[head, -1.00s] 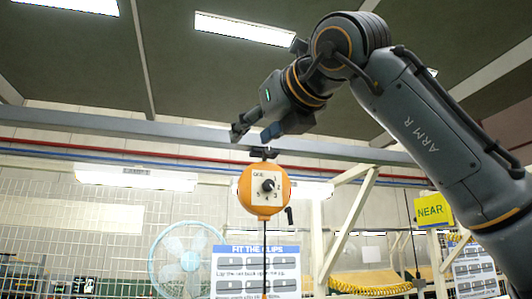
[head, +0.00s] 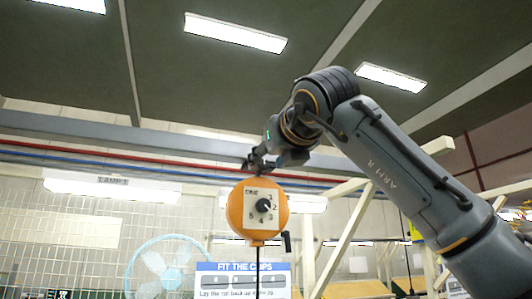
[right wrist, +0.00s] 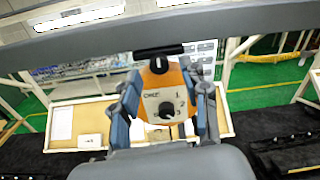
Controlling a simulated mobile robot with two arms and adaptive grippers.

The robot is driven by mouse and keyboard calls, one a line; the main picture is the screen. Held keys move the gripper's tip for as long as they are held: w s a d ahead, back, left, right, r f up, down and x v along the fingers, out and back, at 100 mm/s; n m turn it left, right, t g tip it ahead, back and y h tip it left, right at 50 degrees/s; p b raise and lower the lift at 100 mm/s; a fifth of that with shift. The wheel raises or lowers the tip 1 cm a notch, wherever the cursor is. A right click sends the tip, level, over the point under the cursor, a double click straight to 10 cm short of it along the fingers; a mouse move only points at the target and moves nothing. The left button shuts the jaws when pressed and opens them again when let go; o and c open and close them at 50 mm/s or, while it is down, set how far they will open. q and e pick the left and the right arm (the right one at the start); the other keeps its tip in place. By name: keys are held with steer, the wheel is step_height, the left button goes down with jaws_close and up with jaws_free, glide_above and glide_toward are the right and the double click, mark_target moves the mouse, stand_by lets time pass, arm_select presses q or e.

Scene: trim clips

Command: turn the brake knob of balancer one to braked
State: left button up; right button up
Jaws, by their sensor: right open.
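Balancer one is an orange rounded housing (head: 236,217) hanging below the overhead beam, and it also shows in the right wrist view (right wrist: 152,82). Its pale front plate (head: 252,194) reads ONE and has a black pointer knob (head: 264,205) among numbers; that knob shows in the right wrist view (right wrist: 166,110). A black handle (head: 287,241) sticks out at its lower right. Which of these is the brake knob is not labelled legibly. My right gripper (head: 253,162) is open and empty above the balancer, its fingers (right wrist: 168,86) framing the housing in the right wrist view. My left gripper is out of view.
The grey beam (head: 60,126) runs behind and above, close to the gripper. A cable hangs below the balancer. A blue fan (head: 165,265), a FIT THE CLIPS sign (head: 238,267) and pale posts (head: 345,235) stand behind. Space left of the balancer is clear.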

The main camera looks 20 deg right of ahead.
steer(key=shift+w+r, duration=0.2)
steer(key=shift+w, duration=0.35)
steer(key=shift+w+f+p, duration=0.1)
steer(key=shift+w+p, duration=0.15)
steer(key=shift+p, duration=0.05)
steer(key=shift+s, duration=0.1)
jaws_close()
steer(key=m+b, duration=0.1)
steer(key=m, duration=0.2)
steer(key=shift+b, duration=0.3)
steer(key=m+b, duration=0.1)
steer(key=m, duration=0.3)
steer(key=shift+m, duration=0.4)
steer(key=m+b, duration=0.1)
steer(key=m, duration=0.4)
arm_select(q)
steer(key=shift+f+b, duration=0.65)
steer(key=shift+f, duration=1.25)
arm_select(e)
steer(key=shift+m, duration=2.4)
